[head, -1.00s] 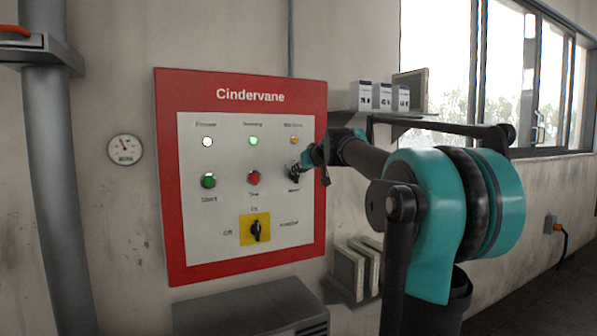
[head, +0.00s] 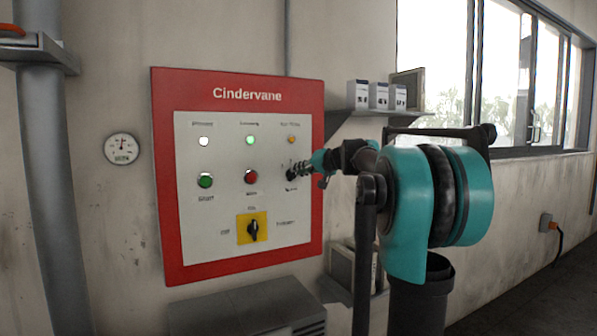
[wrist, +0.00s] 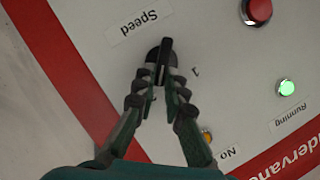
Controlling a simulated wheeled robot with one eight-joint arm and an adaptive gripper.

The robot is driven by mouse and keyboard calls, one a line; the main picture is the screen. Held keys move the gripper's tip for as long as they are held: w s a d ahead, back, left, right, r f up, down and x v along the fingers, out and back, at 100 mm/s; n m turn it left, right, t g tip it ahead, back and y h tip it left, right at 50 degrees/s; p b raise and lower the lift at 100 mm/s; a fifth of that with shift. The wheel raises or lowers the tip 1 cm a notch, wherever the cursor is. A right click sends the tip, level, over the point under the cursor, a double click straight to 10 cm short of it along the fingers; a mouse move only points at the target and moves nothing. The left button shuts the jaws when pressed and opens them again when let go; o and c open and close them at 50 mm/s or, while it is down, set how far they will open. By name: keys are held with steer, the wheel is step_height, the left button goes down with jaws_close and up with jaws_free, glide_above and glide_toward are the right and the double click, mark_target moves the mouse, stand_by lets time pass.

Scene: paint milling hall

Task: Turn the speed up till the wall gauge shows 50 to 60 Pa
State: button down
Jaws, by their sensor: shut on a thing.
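The speed knob (wrist: 165,50) is black, with its label "Speed" upside down beside it in the wrist view. My gripper (wrist: 161,80) is shut on this knob, one finger on each side. In the head view my gripper (head: 301,170) reaches the knob from the right and partly covers it. The round white wall gauge (head: 121,149) hangs left of the panel. Its needle points about straight up; its figures are too small to read. The red-framed Cindervane panel (head: 237,90) carries the knob at its right side.
The green running lamp (head: 250,140) is lit. A green button (head: 205,181) and a red button (head: 251,177) sit left of the knob. A black selector (head: 253,230) on a yellow plate is below. A shelf with small boxes (head: 378,96) is right of the panel.

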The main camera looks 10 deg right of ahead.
steer(key=shift+m+y, duration=0.3)
steer(key=shift+m, duration=0.1)
steer(key=c, duration=1.6)
jaws_free()
steer(key=shift+d, duration=0.1)
steer(key=v, duration=1.2)
